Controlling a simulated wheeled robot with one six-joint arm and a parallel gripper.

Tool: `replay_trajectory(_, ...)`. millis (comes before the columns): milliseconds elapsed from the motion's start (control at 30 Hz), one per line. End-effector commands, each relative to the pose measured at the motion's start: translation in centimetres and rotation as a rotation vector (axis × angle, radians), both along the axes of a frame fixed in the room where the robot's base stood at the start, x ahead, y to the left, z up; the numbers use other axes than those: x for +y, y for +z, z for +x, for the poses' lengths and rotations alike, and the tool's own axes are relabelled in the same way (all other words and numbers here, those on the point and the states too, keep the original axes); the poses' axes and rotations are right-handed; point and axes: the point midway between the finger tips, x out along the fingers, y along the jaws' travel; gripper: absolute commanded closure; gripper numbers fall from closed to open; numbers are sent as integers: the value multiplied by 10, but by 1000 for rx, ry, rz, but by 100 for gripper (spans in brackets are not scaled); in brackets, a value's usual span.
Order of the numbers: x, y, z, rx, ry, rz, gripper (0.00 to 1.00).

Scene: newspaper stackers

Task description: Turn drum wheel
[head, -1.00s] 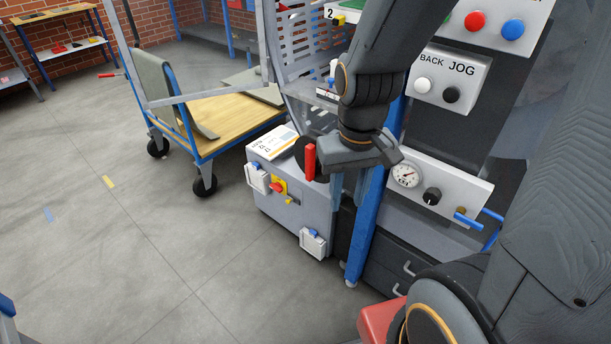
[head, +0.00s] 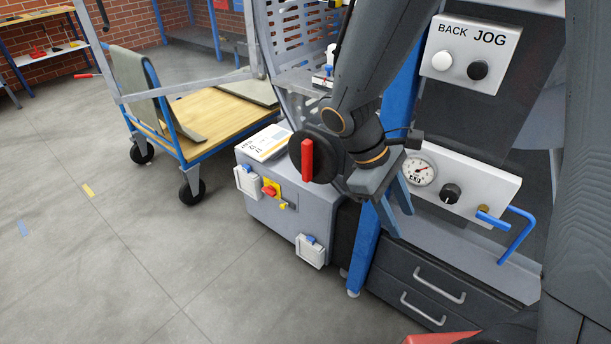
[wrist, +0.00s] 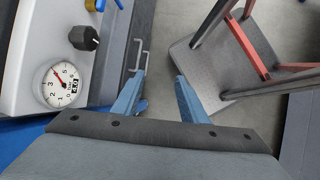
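A round black wheel with an upright red handle (head: 307,160) is on the machine's side in the head view; I take it for the drum wheel. Its right edge is close to my arm's wrist. My gripper (head: 400,222) is to the right of the wheel and below it, pointing down and right, beside the blue post (head: 364,250). It is open, with two blue fingers apart and nothing between them in the wrist view (wrist: 160,76). The wheel is not visible in the wrist view.
A panel with a gauge (head: 420,170), a black knob (head: 451,193) and a bent blue handle (head: 515,236) is right of my gripper. Drawers (head: 430,290) are below. A cart (head: 215,112) stands left.

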Motion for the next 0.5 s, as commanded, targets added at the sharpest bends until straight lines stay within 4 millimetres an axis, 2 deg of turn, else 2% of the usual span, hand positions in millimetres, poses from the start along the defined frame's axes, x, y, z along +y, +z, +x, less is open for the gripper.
replay_trajectory(33,5,-25,19,44,128,-78,61)
replay_trajectory(167,20,-49,68,123,435,-301,61)
replay_trajectory(267,47,-65,112,154,658,-489,61)
replay_trajectory(367,89,-79,153,154,862,-681,61)
replay_trajectory(400,108,-83,168,146,934,-756,61)
replay_trajectory(500,157,-92,194,115,1082,-924,61)
